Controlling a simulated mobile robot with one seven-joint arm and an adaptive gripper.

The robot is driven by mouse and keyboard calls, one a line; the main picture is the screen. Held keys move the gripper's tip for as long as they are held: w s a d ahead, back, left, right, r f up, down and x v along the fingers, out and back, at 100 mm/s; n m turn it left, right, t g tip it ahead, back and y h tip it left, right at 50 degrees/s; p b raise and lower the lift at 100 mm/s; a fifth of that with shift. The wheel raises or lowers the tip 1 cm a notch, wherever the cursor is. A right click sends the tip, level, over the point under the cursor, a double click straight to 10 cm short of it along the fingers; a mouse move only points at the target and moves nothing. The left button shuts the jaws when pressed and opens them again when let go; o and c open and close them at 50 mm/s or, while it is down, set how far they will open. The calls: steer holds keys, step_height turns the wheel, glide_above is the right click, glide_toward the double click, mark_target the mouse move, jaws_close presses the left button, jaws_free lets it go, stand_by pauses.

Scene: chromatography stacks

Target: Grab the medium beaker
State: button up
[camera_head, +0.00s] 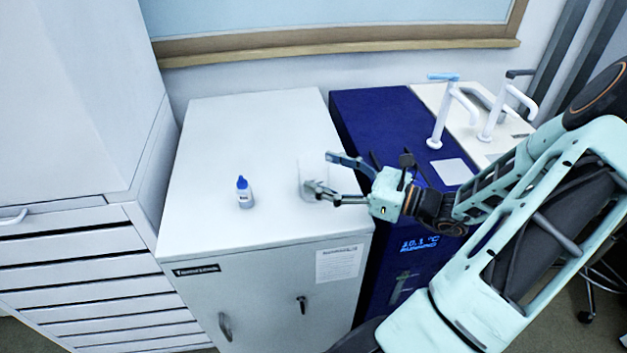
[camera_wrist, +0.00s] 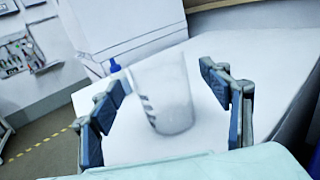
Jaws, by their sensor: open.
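A clear, see-through beaker (camera_head: 313,180) stands on the white cabinet top near its right side, partly hidden by my gripper. In the wrist view the beaker (camera_wrist: 165,95) shows between the two fingers, with dark marks on its side. My gripper (camera_head: 328,176) is open, its fingers spread to either side of the beaker. In the wrist view my gripper (camera_wrist: 168,110) shows a gap between each finger and the glass. I cannot tell whether either finger touches the beaker.
A small bottle with a blue cap (camera_head: 244,192) stands left of the beaker on the white cabinet (camera_head: 230,130). The back left of the cabinet top is clear.

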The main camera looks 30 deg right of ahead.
mark_target(312, 169)
steer(key=x, duration=0.3)
steer(key=shift+w+a, duration=0.1)
steer(key=shift+c, duration=0.6)
steer(key=c, duration=1.2)
